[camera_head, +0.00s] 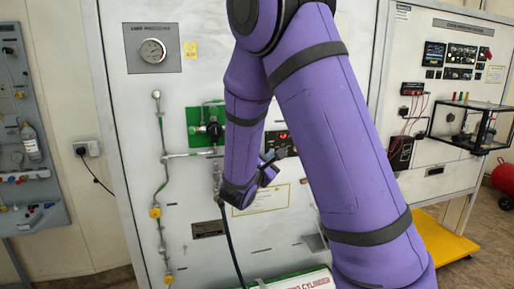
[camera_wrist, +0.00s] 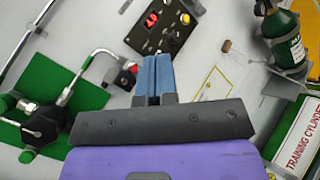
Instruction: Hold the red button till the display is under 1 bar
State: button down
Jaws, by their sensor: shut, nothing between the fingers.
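In the head view the panel (camera_head: 291,136) is partly hidden by my arm. A small red round part (camera_wrist: 133,68), which looks like the red button, sits just left of my fingertips, by the end of a grey pipe. My gripper (camera_wrist: 157,60) is shut and empty, its fingers pointing at the panel's lower edge. I cannot tell whether it touches anything. In the head view my gripper (camera_head: 272,164) is beside the panel.
A black-handled valve (camera_wrist: 42,125) on a green plate and a bent grey pipe (camera_wrist: 95,55) are left of my fingers. A green cylinder (camera_wrist: 284,38) stands at the right. A round gauge (camera_head: 152,50) is high on the white cabinet.

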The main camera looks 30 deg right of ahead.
jog(key=shift+w, duration=0.15)
jog(key=w+d, duration=0.2)
jog(key=w, duration=0.6)
jog(key=shift+d, duration=0.3)
jog(key=shift+w, duration=0.25)
dwell(1.7)
jog(key=shift+w+d, duration=0.15)
jog(key=shift+w, duration=0.1)
jog(key=shift+w, duration=0.3)
dwell(4.2)
